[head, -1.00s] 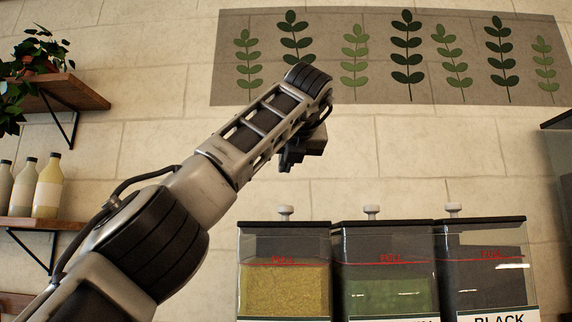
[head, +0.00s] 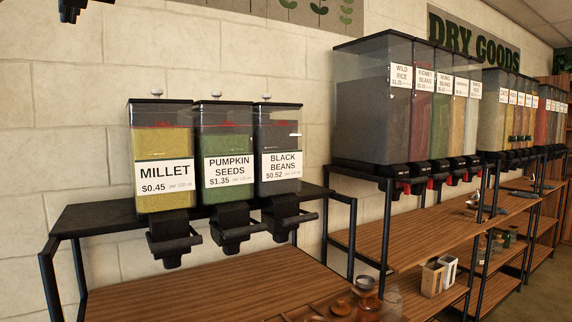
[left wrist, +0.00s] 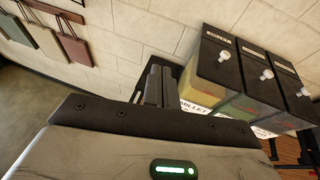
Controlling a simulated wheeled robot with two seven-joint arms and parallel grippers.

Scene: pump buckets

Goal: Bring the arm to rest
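My left gripper (head: 70,12) shows only as a small dark piece at the top left edge of the head view; the rest of my left arm is out of that frame. In the left wrist view its dark fingers (left wrist: 157,82) lie side by side with no clear gap and nothing between them. The gripper is up in the air, above and left of the millet bin (head: 163,165) in the head view. My right gripper is in neither view.
Pumpkin seeds (head: 228,155) and black beans (head: 279,150) bins stand right of the millet on a black shelf (head: 95,217). Larger bins (head: 375,100) stand farther right. A wooden counter (head: 190,297) runs below. Hanging bags (left wrist: 72,45) show in the left wrist view.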

